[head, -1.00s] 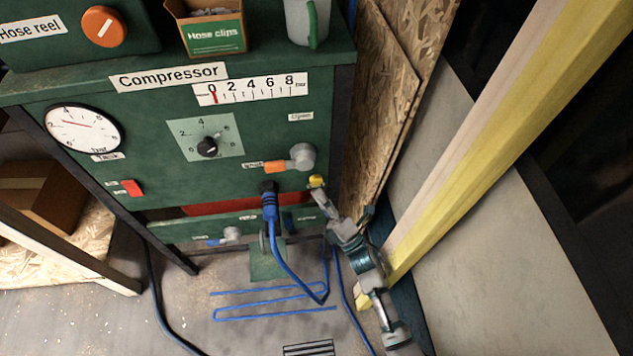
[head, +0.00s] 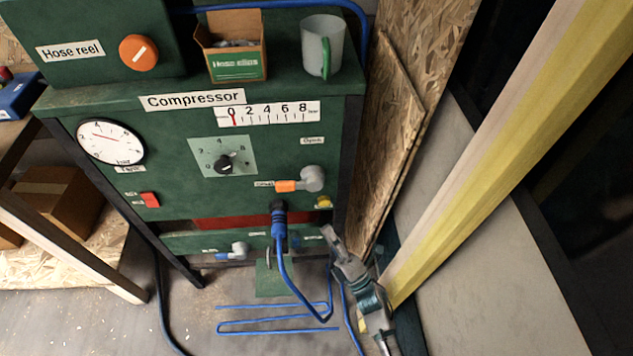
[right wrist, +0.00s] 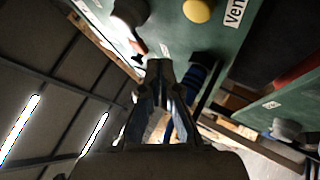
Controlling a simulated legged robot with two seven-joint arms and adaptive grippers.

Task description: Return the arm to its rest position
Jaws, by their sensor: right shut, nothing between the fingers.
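My right gripper (head: 328,232) is shut and empty in the head view. It is at the lower right of the green compressor cabinet (head: 100,185), just below a yellow button (head: 323,202). In the right wrist view the closed fingers (right wrist: 160,68) point toward the cabinet front, with the yellow button (right wrist: 198,10) above and to the right of them. A blue hose with a dark connector (head: 279,222) is plugged into the cabinet, left of the gripper and apart from it in the head view. My left gripper is not in view.
A valve with an orange handle (head: 287,186) sits above the gripper. A yellow post (head: 470,160) and a chipboard sheet (head: 385,130) stand close on the right. A mug (head: 321,45) and a hose clips box (head: 233,50) stand on top. Blue hose loops lie below.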

